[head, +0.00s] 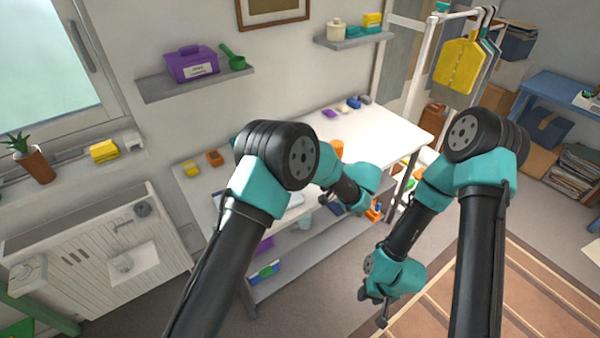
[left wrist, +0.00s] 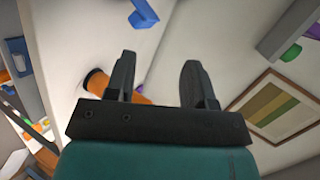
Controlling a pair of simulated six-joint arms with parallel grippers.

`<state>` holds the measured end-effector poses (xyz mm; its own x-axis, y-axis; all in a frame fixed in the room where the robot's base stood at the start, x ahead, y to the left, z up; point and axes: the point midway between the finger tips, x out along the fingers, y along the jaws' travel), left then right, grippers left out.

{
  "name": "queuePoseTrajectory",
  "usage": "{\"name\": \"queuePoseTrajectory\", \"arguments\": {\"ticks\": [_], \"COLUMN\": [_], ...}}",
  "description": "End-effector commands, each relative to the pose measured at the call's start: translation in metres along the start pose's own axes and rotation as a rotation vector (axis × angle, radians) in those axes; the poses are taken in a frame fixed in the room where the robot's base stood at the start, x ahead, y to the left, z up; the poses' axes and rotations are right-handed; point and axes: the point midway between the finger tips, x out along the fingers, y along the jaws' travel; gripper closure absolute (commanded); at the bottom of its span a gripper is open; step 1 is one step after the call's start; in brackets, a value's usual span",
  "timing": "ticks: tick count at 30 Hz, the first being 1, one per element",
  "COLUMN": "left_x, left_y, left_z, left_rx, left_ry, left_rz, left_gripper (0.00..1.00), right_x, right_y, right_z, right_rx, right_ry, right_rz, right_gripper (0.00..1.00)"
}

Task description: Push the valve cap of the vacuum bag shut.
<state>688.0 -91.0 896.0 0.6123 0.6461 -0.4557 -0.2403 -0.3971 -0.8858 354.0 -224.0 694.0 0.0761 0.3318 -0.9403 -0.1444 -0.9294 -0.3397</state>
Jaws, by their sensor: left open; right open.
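I cannot make out the vacuum bag or its valve cap for sure in either view. A pale flat thing (head: 291,200) lies on the white table (head: 388,130), mostly behind my left arm; I cannot tell what it is. My left gripper (left wrist: 157,72) is open in the left wrist view, with nothing seen between its fingers. My right gripper (head: 373,306) is open and empty, low in front of the table and over the floor.
An orange cylinder (head: 337,148) stands on the table; it also shows behind the left gripper's fingers (left wrist: 97,82). Small coloured items, including a purple one (head: 330,113), lie at the table's back. A shelf (head: 195,84) with a purple box (head: 192,62) hangs above.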

Motion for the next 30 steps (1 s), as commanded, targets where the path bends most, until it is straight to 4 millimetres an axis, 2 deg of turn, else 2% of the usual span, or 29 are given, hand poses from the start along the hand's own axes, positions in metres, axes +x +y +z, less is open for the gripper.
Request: {"name": "queuePoseTrajectory", "arguments": {"ticks": [3, 18, 27, 30], "left_x": [0.003, 0.001, -0.01, -0.013], "left_y": [0.011, 0.055, 0.083, 0.09], "left_z": [0.006, 0.025, 0.037, 0.04], "left_rx": [0.26, 1.319, 1.895, 2.032], "left_ry": [0.012, -0.038, -0.16, -0.204], "left_rz": [-0.065, -0.367, -0.565, -0.618], "left_gripper": [0.51, 0.51, 0.51, 0.51], "right_x": [0.0, 0.0, 0.0, 0.0], "right_y": [0.0, 0.0, 0.0, 0.0], "right_z": [0.0, 0.0, 0.0, 0.0], "right_rx": [0.0, 0.0, 0.0, 0.0], "right_ry": [0.0, 0.0, 0.0, 0.0], "right_rz": [0.0, 0.0, 0.0, 0.0], "right_gripper": [0.57, 0.57, 0.57, 0.57]}}
